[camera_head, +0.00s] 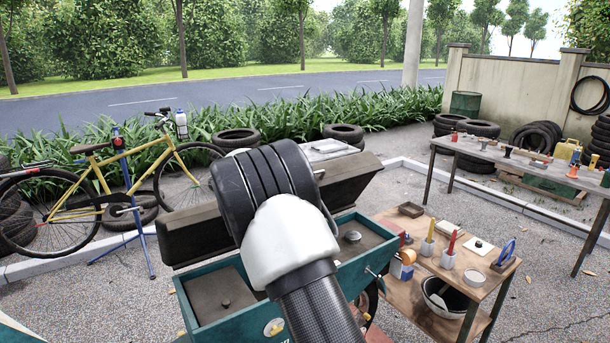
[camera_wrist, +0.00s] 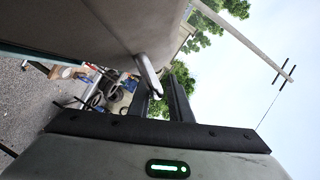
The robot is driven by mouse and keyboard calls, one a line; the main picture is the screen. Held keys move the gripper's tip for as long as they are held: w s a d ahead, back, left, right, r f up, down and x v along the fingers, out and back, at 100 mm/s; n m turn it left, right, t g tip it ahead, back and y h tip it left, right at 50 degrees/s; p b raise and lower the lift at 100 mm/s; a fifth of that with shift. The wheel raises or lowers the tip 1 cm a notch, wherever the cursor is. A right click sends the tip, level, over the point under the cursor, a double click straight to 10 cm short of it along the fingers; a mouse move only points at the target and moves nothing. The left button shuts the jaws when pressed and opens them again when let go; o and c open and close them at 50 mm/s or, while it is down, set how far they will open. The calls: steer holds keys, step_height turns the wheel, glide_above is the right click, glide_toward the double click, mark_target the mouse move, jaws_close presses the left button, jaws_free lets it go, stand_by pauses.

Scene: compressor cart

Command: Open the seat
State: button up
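The seat (camera_head: 190,234) is a long dark brown panel, tilted up along the far side of the teal cart box (camera_head: 240,331). Two compartments with brown inner lids show in the box below it. In the head view my arm covers the seat's middle and hides my gripper. In the wrist view a brown surface, likely the seat (camera_wrist: 70,28), fills the upper left, with a grey metal handle (camera_wrist: 146,72) on it. My gripper's dark fingers (camera_wrist: 160,103) have a narrow gap between them. The handle's end overlaps this gap; contact is unclear.
A wooden side table (camera_head: 420,262) with tools and a bowl stands close at the cart's right. A bicycle (camera_head: 95,200) on a blue stand is at the left. A long workbench (camera_head: 500,155) stands at the back right. Paving is clear between the bench and side table.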

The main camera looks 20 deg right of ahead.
steer(key=b+v, duration=0.1)
steer(key=v, duration=1.6)
steer(key=shift+s+r, duration=0.15)
steer(key=shift+s, duration=0.05)
steer(key=shift+a, duration=0.1)
